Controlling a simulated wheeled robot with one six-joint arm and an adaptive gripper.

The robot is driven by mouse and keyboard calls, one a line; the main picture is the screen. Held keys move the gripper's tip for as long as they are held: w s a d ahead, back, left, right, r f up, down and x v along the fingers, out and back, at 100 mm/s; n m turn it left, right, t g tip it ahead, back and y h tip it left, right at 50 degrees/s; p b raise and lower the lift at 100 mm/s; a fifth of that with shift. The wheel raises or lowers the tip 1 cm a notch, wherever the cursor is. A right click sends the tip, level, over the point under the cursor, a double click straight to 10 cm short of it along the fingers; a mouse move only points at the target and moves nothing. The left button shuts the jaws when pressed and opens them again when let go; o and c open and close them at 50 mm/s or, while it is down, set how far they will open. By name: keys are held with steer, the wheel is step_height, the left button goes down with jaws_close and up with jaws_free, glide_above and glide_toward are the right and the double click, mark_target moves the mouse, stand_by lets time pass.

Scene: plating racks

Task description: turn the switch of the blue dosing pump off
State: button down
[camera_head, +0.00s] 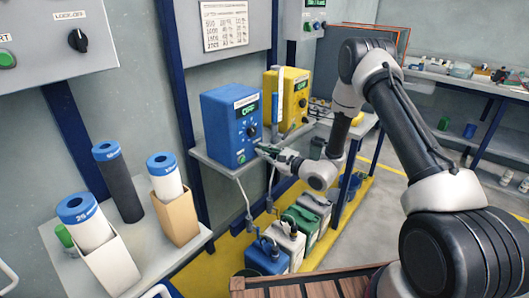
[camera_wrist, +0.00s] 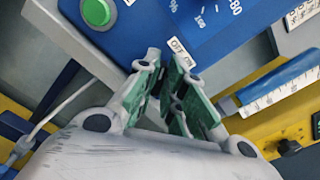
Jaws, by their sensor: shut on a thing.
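The blue dosing pump (camera_head: 222,128) stands on a shelf in the head view, with a small green-lit display and a knob on its front. Its blue front (camera_wrist: 230,40) fills the top of the wrist view, with a green button (camera_wrist: 97,11) and an OFF/ON label (camera_wrist: 181,48). My gripper (camera_head: 262,149) is at the lower right of the pump's front. In the wrist view my gripper (camera_wrist: 167,62) has its green-padded fingertips close together just under the label, shut on the switch. The fingers hide the switch, so its position cannot be seen.
A yellow pump (camera_head: 291,85) stands just right of the blue one, with a pale cylinder between them. Canisters (camera_head: 268,256) stand on the floor below the shelf (camera_head: 203,158). Filter holders (camera_head: 92,225) occupy the left shelf. Open floor lies to the right.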

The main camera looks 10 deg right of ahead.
steer(key=shift+f+n, duration=0.1)
steer(key=shift+n, duration=0.2)
stand_by(0.4)
steer(key=c, duration=1.5)
jaws_free()
steer(key=v, duration=1.2)
